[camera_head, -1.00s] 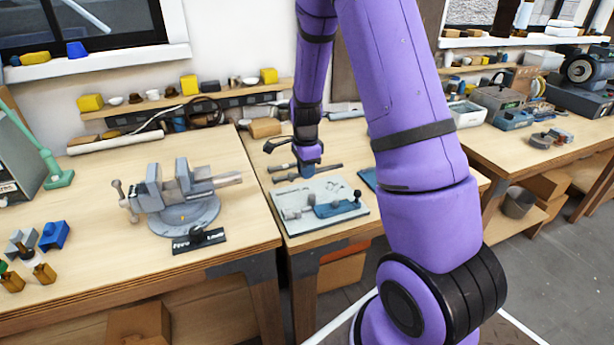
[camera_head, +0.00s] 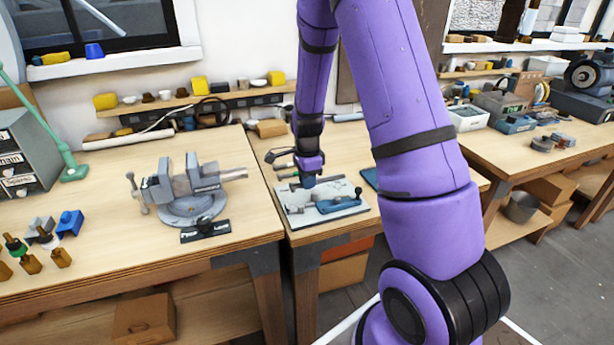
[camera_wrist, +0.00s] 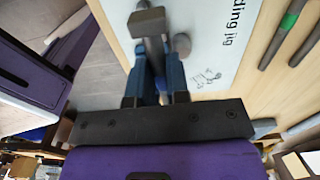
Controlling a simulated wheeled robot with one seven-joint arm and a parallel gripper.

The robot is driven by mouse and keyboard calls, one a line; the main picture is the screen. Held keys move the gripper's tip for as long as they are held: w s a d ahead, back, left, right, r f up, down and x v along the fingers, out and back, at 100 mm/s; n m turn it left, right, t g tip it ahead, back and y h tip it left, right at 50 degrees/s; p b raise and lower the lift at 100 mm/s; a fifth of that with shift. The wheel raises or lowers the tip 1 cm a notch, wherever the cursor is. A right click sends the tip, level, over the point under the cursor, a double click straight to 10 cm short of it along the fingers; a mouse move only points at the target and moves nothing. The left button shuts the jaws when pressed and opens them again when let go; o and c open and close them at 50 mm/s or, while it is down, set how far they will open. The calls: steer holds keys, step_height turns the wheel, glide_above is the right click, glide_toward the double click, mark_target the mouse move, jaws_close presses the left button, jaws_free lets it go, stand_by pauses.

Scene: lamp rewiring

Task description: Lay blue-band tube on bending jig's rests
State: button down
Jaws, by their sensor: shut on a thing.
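My gripper (camera_head: 308,180) is over the back edge of the white bending jig board (camera_head: 350,211), on the middle bench. In the wrist view its blue fingers (camera_wrist: 157,70) are shut on a dark grey tube (camera_wrist: 148,22), seen nearly end-on. I take it for the blue-band tube, but its band is hidden. The jig board (camera_wrist: 215,45) lies beneath it with its printed label, and a grey round post (camera_wrist: 182,44) shows beside the tube. The jig's blue part (camera_head: 338,204) is on the board's right. I cannot tell whether the tube touches the rests.
A green-band tube (camera_wrist: 287,25) and another dark tube (camera_wrist: 306,42) lie on the wood beside the board. A grey vise (camera_head: 190,190) stands on the left bench. A shelf (camera_head: 170,104) with small items runs along the back wall.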

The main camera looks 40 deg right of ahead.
mark_target(308, 209)
steer(key=shift+f, duration=2.8)
steer(key=shift+s+f, duration=0.2)
steer(key=shift+f, duration=0.2)
steer(key=shift+s+a, duration=0.1)
steer(key=c, duration=1)
jaws_free()
steer(key=shift+f, duration=0.1)
steer(key=r, duration=0.8)
steer(key=w+r, duration=0.1)
steer(key=r, duration=0.2)
steer(key=shift+r, duration=0.4)
steer(key=shift+r, duration=0.1)
